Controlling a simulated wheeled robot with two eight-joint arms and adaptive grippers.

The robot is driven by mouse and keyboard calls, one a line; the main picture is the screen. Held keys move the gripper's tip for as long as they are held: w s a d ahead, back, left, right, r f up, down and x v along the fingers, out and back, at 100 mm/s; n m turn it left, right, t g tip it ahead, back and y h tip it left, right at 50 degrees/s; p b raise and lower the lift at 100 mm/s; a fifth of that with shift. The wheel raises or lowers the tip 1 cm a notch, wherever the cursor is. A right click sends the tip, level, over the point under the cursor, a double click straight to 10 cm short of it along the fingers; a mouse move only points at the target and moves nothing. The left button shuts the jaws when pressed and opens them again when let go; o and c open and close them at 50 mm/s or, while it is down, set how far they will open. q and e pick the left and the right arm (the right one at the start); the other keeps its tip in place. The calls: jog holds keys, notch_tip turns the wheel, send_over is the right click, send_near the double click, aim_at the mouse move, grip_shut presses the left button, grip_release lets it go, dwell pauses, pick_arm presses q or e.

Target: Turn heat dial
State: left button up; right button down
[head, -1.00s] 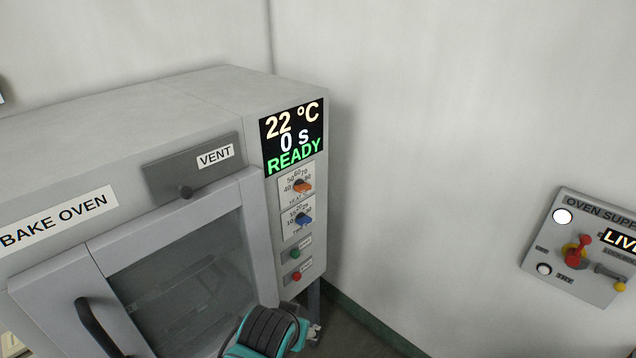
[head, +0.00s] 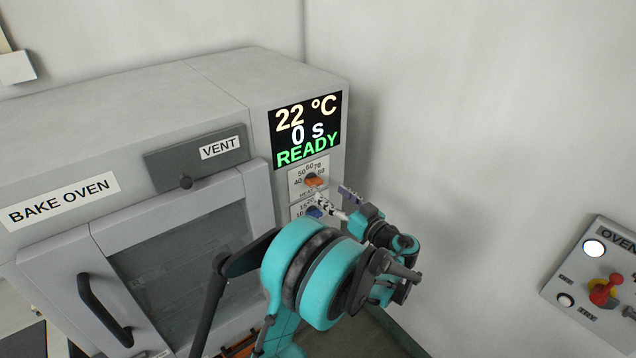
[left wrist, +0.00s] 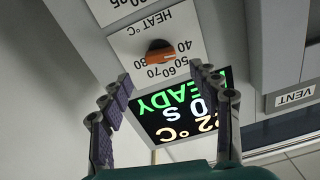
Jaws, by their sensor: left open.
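The heat dial is an orange knob (head: 314,181) on a white scale plate on the oven's right-hand panel, below the display (head: 305,129). The display reads 22 °C, 0 s, READY. In the left wrist view the heat dial (left wrist: 159,52) appears upside down, ahead of and between my fingers. My left gripper (head: 340,200) is open and empty, close in front of the panel near the heat dial and apart from it. Its two fingers also show in the left wrist view (left wrist: 165,95). The blue time dial (head: 314,212) sits just below, partly hidden by the gripper. My right gripper is not in view.
The bake oven's door with its dark handle (head: 104,309) is closed at the left. A vent slider (head: 186,182) sits above the door. The oven supply box (head: 596,284) with a red switch is on the right wall. The wall between is bare.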

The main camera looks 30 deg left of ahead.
aim_at(318, 183)
pick_arm(q)
jog(key=b+x, duration=0.1)
jog(key=x, duration=0.6)
jog(key=shift+a, duration=0.2)
jog(key=c, duration=1.2)
